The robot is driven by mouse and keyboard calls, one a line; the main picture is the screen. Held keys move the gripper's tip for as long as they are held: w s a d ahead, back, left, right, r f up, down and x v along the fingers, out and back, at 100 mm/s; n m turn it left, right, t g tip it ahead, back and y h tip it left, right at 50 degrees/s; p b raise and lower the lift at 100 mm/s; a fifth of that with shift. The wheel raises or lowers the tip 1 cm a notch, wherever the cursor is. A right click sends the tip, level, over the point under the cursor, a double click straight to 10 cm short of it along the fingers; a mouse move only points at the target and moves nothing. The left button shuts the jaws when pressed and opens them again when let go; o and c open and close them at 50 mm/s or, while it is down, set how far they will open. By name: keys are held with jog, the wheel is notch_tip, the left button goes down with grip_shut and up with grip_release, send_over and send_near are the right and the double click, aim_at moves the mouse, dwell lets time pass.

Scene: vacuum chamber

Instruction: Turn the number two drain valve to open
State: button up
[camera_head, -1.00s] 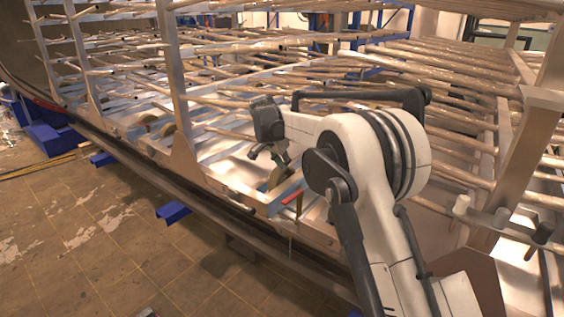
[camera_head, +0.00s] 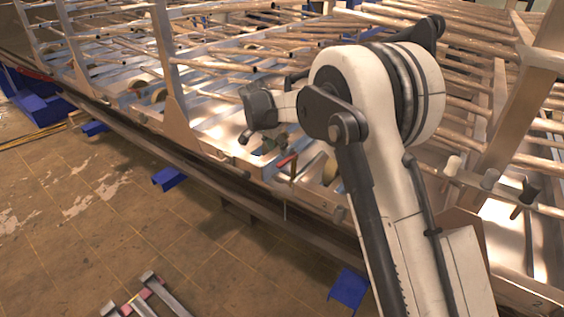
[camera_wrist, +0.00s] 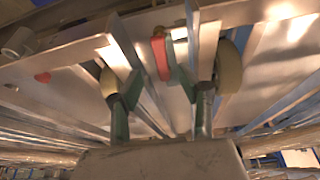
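A red valve handle (camera_head: 287,160) sits by the near side rail of the metal frame, just below and right of my gripper (camera_head: 266,145). In the wrist view the red handle (camera_wrist: 161,57) shows beyond the two greenish fingers of my gripper (camera_wrist: 150,84), roughly between them. The fingers stand apart with nothing held, and I see no clear contact with the handle. I cannot read a number on this handle. The valve body below it is mostly hidden.
Rows of metal pipes (camera_head: 470,70) fill the frame behind my arm. Upright posts (camera_head: 165,55) stand to the left. Blue supports (camera_head: 168,179) sit below the side rail. The tiled floor (camera_head: 110,215) is largely open.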

aim_at(283, 162)
jog(key=b+x, duration=0.1)
jog(key=x, duration=0.6)
grip_shut()
dwell(0.3)
